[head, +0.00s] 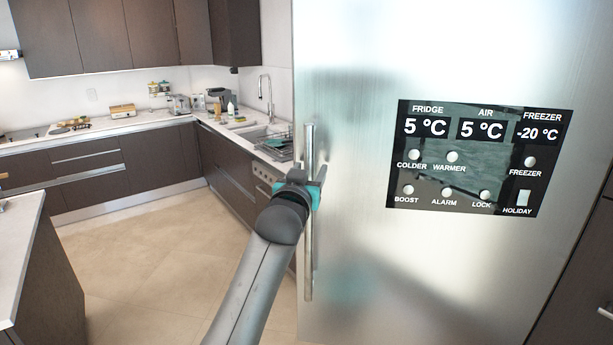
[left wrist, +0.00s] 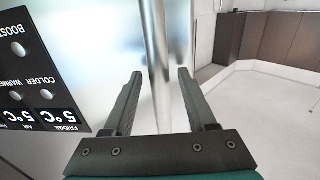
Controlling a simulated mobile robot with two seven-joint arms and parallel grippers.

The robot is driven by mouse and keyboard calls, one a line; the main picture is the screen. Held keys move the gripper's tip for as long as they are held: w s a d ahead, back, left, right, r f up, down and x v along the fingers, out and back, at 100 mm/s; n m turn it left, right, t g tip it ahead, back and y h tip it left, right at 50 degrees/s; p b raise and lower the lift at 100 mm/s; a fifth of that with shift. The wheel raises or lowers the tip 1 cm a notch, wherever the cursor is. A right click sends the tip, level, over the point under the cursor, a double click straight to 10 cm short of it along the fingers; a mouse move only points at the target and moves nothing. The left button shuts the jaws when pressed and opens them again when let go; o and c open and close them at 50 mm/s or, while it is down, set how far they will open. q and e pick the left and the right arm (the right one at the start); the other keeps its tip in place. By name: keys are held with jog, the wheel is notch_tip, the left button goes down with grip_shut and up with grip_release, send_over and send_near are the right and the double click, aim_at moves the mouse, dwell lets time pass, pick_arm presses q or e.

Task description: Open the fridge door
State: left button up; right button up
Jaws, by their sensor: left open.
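The fridge door (head: 350,240) is a brushed steel panel that fills the right of the head view and looks shut. Its vertical bar handle (head: 309,255) runs along the door's left edge. My left gripper (head: 316,180) is at the upper-middle part of the handle. In the left wrist view the handle (left wrist: 156,60) passes between the two open fingers of that gripper (left wrist: 160,85), with gaps on both sides. The fingers are not closed on it. My right gripper is not in view.
A black control panel (head: 480,158) is set in the door. A counter (head: 100,130) with a sink (head: 255,133) runs behind on the left. An island (head: 25,240) stands at the lower left. The tiled floor (head: 150,250) between is clear.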

pick_arm(q)
jog(key=s+a+b, duration=0.1)
jog(key=s+a, duration=0.1)
jog(key=s, duration=1.3)
jog(key=shift+a, duration=0.15)
notch_tip(320, 180, down, 37)
jog(key=s+g+b, duration=0.1)
jog(key=g+b, duration=0.5)
jog(key=s+a+f+g+b, duration=0.1)
jog(key=s+f, duration=0.3)
jog(key=f, duration=0.3)
jog(key=s+a+f+m+g+y+b, duration=0.15)
jog(key=s+f, duration=0.25)
jog(key=f, duration=0.4)
jog(key=s+a+f+n+g+b, duration=0.1)
jog(key=s+a+f+g+b, duration=0.1)
jog(key=s+f, duration=0.35)
jog(key=s+a+f+g+b, duration=0.2)
jog(key=s+a+f+g, duration=0.1)
jog(key=s+f, duration=0.9)
jog(key=s+a+f+g+y+b, duration=0.1)
jog(key=s+a+f+g+b, duration=0.2)
jog(key=s+f, duration=0.9)
jog(key=s+a, duration=0.2)
jog(key=s, duration=0.7)
jog(key=shift+f, duration=0.2)
jog(key=shift+w, duration=0.1)
jog(key=shift+c, duration=0.6)
